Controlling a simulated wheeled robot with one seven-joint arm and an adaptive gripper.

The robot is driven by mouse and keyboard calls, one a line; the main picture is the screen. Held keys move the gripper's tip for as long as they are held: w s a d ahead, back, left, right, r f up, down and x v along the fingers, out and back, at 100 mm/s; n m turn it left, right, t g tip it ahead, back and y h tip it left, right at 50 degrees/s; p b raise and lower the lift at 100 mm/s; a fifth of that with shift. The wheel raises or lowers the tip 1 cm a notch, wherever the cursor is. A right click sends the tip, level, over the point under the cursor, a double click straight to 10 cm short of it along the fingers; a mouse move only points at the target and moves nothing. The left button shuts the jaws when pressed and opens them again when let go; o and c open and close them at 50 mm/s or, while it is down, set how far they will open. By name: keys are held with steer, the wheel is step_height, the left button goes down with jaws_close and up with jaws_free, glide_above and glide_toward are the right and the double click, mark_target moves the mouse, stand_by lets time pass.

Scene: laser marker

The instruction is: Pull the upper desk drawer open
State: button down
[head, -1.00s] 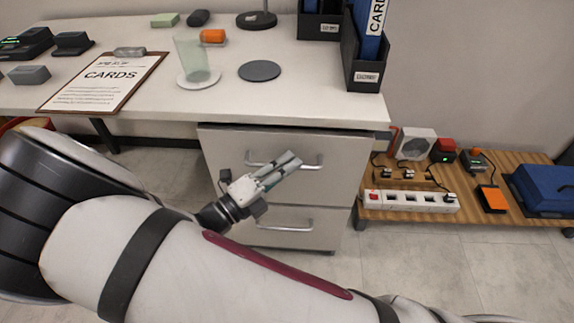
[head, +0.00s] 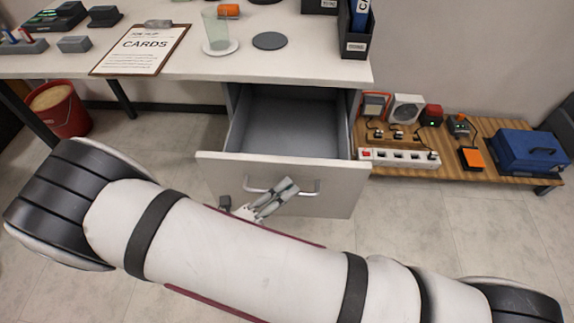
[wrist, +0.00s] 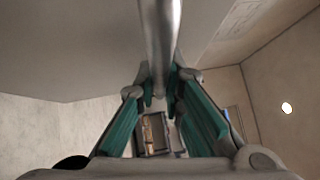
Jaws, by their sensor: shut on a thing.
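The upper desk drawer (head: 290,123) is pulled well out under the white desk (head: 290,65), and its grey inside looks empty. Its front carries a silver bar handle (head: 308,190). My gripper (head: 288,186) is at the left and middle part of this handle, shut on it. In the wrist view the handle (wrist: 160,40) runs between the two teal-padded fingers (wrist: 162,95). The lower drawer is hidden behind the upper drawer's front and my arm.
A wooden low shelf (head: 450,172) with a power strip (head: 400,157) and a blue toolbox (head: 530,150) stands at the right. A red bucket (head: 62,118) stands at the left.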

steer(key=s+p, duration=0.1)
steer(key=s, duration=0.7)
steer(key=shift+s+a, duration=0.2)
steer(key=shift+s, duration=0.05)
steer(key=shift+f, duration=0.1)
steer(key=c, duration=1.7)
jaws_free()
steer(key=shift+w, duration=0.1)
steer(key=v, duration=1.2)
steer(key=shift+r, duration=0.2)
